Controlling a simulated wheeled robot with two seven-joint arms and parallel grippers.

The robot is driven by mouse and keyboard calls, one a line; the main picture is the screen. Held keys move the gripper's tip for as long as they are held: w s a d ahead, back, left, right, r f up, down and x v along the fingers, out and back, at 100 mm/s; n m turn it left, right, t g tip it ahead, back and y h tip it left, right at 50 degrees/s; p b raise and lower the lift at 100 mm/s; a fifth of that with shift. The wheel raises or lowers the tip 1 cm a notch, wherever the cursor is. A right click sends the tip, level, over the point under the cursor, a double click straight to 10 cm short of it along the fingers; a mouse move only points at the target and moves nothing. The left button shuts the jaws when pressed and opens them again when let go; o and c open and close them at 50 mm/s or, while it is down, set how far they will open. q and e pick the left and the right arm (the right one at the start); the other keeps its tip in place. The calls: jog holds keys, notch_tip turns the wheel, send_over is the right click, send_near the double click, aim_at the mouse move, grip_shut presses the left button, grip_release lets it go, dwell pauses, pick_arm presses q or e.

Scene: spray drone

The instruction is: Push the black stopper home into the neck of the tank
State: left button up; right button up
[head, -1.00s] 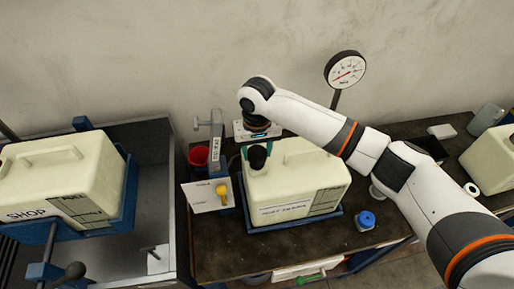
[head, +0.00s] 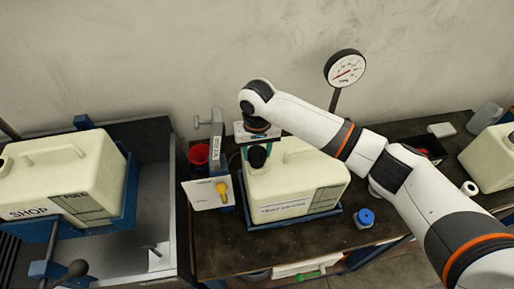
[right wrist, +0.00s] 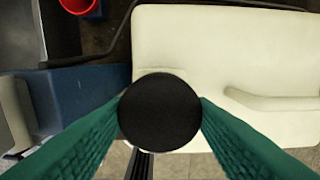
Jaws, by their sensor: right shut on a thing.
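The cream tank (head: 290,185) sits upright in a blue tray (head: 250,226) on the dark bench. The black stopper (head: 257,157) is at the tank's back-left corner, over the neck. My right gripper (head: 252,151) comes down from above and is shut on the stopper. In the right wrist view the round black stopper top (right wrist: 160,110) lies between the two green fingers (right wrist: 160,118), which touch its sides. The stopper hides the neck, so I cannot tell how deep it sits. My left gripper is not in view.
A red cup (head: 199,155), a grey clamp stand (head: 216,140) and a white card with a yellow item (head: 222,190) stand left of the tank. A blue-capped jar (head: 365,217) is at right. A dial gauge (head: 345,68) rises behind. Another tank (head: 65,175) stands at far left.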

aim_at(257, 153)
jog(key=shift+f, duration=1.05)
jog(key=o, duration=1.4)
jog(key=shift+c, duration=0.2)
notch_tip(257, 153, up, 11)
jog(key=b, duration=0.3)
jog(key=shift+r, duration=0.5)
